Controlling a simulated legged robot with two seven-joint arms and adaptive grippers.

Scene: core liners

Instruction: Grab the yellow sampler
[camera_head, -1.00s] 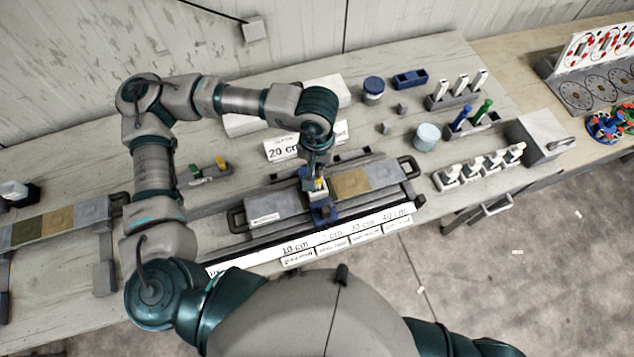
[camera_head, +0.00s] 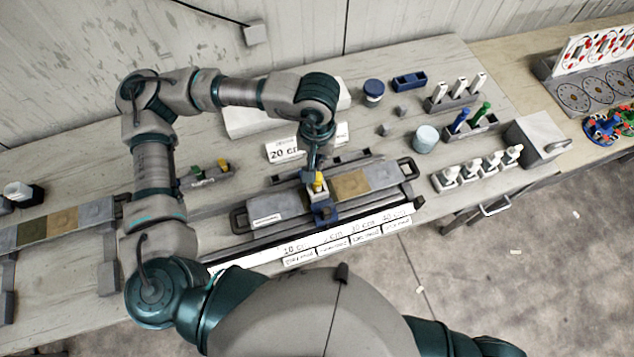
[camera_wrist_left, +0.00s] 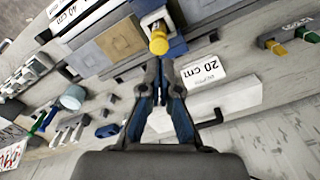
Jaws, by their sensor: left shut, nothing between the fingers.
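The yellow sampler (camera_head: 318,180) stands in a light holder on a blue carriage (camera_head: 325,214) across the grey core tray (camera_head: 275,208). In the left wrist view the yellow sampler (camera_wrist_left: 158,42) shows as a round yellow end just beyond the fingertips. My left gripper (camera_head: 313,165) is above and beside the sampler in the head view. In the left wrist view my left gripper (camera_wrist_left: 158,68) is shut with nothing between its fingers. Whether a fingertip touches the sampler I cannot tell. My right gripper is not in view.
A "20 cm" sign (camera_head: 285,150) stands behind the tray, and a row of depth labels (camera_head: 340,240) runs along its front. A small rack with green and yellow pieces (camera_head: 205,173) is to the left. A pale blue jar (camera_head: 425,139) and several racks stand to the right.

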